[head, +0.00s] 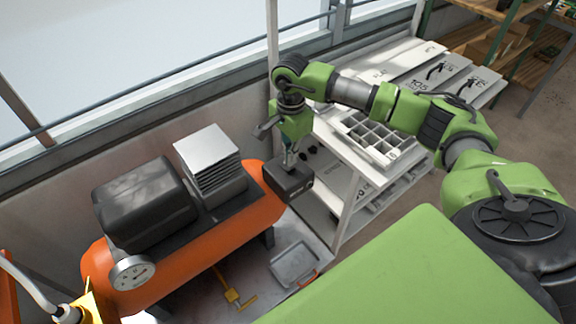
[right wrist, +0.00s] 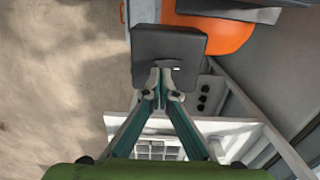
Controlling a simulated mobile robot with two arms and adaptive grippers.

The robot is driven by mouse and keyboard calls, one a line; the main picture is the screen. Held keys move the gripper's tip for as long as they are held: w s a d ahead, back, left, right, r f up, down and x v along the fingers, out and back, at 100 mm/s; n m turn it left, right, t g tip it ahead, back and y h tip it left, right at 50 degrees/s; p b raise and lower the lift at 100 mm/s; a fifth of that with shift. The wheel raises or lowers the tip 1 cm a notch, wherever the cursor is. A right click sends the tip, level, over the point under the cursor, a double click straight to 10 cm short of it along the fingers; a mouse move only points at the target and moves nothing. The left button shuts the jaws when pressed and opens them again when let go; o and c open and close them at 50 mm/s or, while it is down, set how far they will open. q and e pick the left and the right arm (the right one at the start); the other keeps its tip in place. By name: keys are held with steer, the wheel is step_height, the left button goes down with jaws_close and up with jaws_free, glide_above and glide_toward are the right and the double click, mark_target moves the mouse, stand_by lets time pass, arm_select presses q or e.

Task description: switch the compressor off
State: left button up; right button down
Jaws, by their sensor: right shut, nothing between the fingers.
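The compressor has an orange tank (head: 205,245), a black motor housing (head: 145,203), a grey finned block (head: 211,158) and a round gauge (head: 132,272) at its near left end. A black box (head: 290,184) sits at the tank's right end; it also shows in the right wrist view (right wrist: 168,44). My right gripper (head: 289,168) is shut and empty, pointing down at the box. In the right wrist view its fingertips (right wrist: 161,96) meet at the box's lower edge; I cannot tell whether they touch it. No switch lever or its setting can be made out. My left gripper is out of view.
A white shelf rack (head: 346,210) with a compartment tray (head: 377,138) stands close right of the compressor. A wall and railing run behind. A yellow valve handle (head: 233,297) and a grey tray (head: 295,264) lie low in front. A green surface fills the lower foreground.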

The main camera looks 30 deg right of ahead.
steer(key=shift+f+b, duration=1.05)
steer(key=shift+f, duration=0.15)
stand_by(0.7)
steer(key=shift+r, duration=0.15)
steer(key=shift+r+p, duration=0.65)
steer(key=shift+r, duration=0.2)
steer(key=shift+r+p, duration=1.25)
steer(key=shift+r, duration=1.35)
steer(key=shift+f, duration=0.1)
